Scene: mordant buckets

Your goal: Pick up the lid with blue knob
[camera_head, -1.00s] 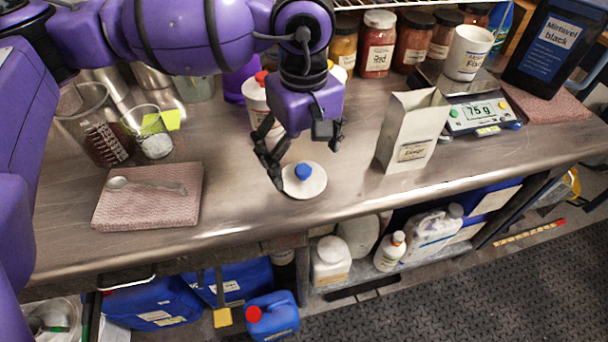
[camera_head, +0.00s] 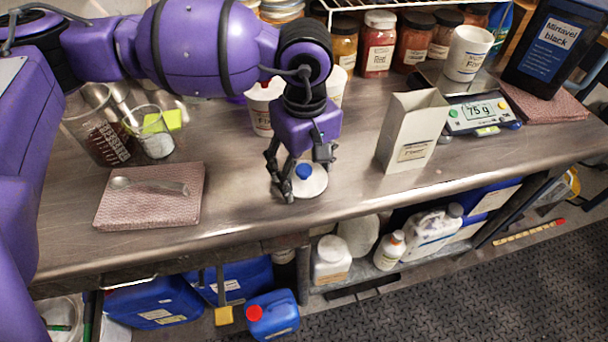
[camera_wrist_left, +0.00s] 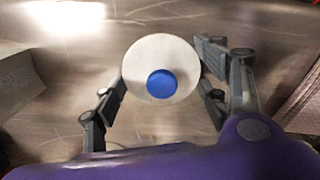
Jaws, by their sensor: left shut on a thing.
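The lid is a round white disc (camera_head: 314,186) with a blue knob (camera_head: 304,171), near the front edge of the steel bench. It also shows in the left wrist view, with its white disc (camera_wrist_left: 152,56) and blue knob (camera_wrist_left: 162,83). My left gripper (camera_head: 306,177) is shut on the lid, one finger on each side of its rim. In the wrist view my left gripper's fingers (camera_wrist_left: 163,88) flank the disc. I cannot tell whether the lid is clear of the bench. My right gripper is not in view.
A spoon (camera_head: 150,185) lies on a folded pink cloth (camera_head: 125,212) at left, near beakers (camera_head: 95,135). White tubs (camera_head: 262,108) stand behind my gripper. A paper bag (camera_head: 408,130) and a scale (camera_head: 478,115) stand at right. Bare bench lies between cloth and lid.

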